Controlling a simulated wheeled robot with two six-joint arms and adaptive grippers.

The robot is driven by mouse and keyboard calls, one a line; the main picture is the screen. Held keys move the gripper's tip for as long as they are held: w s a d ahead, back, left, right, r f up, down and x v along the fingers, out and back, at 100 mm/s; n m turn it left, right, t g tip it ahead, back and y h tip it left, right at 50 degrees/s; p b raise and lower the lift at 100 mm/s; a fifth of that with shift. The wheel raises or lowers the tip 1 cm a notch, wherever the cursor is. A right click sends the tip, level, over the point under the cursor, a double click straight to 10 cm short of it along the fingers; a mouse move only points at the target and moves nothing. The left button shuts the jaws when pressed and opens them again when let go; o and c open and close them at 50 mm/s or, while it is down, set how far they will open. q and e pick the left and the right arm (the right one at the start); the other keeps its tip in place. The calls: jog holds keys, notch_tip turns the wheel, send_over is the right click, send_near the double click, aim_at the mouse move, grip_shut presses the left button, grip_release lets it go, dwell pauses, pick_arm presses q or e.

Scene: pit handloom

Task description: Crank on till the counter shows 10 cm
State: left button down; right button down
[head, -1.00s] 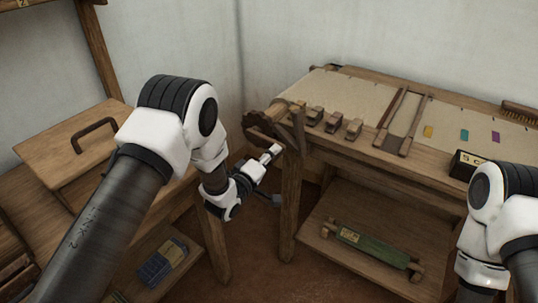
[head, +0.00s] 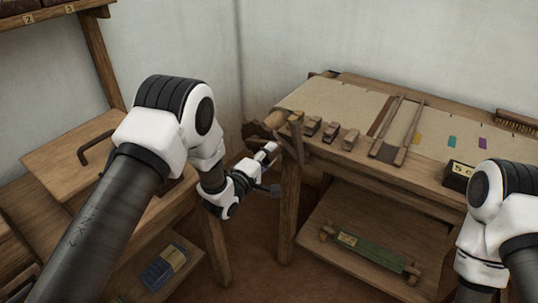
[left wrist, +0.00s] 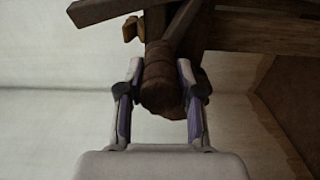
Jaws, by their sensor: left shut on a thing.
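The loom (head: 430,178) stands at the right with its cloth (head: 336,98) spread over the top. Its crank handle, a brown wooden grip (left wrist: 160,80), lies between the two fingers of my left gripper (left wrist: 160,68) in the left wrist view. My left gripper (head: 274,168) is shut on it beside the loom's left end. The dark counter box (head: 458,175) is at the loom's front right; its face seems to begin with a 5, and my right arm hides the rest. My right gripper is out of the picture.
Yellow, teal (head: 452,141) and purple (head: 483,143) tags lie on the cloth. Small wooden blocks (head: 330,132) line the front edge. A green roller (head: 372,255) sits on the lower shelf. A wooden bench (head: 50,205) is at the left.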

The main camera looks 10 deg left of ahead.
pick_arm(q)
jog(key=c, duration=0.8)
grip_release()
jog(key=shift+o, duration=0.2)
jog(key=v, duration=1.2)
